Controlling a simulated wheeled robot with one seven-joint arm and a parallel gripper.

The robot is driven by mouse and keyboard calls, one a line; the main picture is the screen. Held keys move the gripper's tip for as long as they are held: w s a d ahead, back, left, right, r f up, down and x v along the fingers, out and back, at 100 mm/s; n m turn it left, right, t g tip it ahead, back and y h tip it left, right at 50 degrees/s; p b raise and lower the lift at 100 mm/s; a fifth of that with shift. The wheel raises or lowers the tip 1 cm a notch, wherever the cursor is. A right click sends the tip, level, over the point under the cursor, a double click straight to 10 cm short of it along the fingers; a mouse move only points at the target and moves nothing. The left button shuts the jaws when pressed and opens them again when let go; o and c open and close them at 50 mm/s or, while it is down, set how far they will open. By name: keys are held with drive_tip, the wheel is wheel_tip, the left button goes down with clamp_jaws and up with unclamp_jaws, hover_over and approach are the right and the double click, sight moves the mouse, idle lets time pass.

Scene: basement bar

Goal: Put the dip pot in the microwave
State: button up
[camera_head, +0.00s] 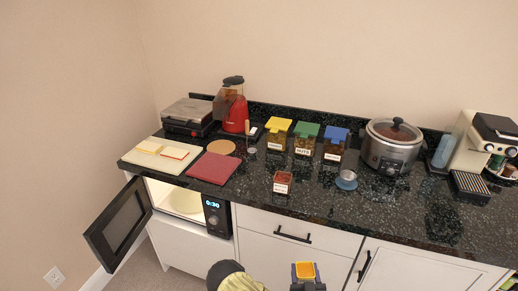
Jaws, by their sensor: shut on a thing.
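The microwave (217,215) sits in an opening under the left part of the counter. Its display reads 0:30. Its dark door (120,224) stands open, swung out to the left. A pale round plate (187,202) shows in the lit interior, with nothing visible on it. My gripper (306,283) is at the bottom edge, in front of the drawers and right of the microwave. It is shut on a small square pot with a yellow-orange top, which looks like the dip pot (305,270). The lower part of the pot is hidden by the gripper and the frame edge.
On the dark counter stand a grill press (188,113), red blender (235,110), red board (212,168), lidded jars (305,138), a small red container (282,182), a slow cooker (390,150) and a coffee machine (480,145). The open door takes up room left of the microwave.

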sight(305, 269)
wheel_tip(305, 269, up, 6)
drive_tip(key=p, duration=0.4)
drive_tip(key=shift+r+p, duration=0.1)
drive_tip(key=shift+p, duration=0.25)
idle(0.8)
idle(0.4)
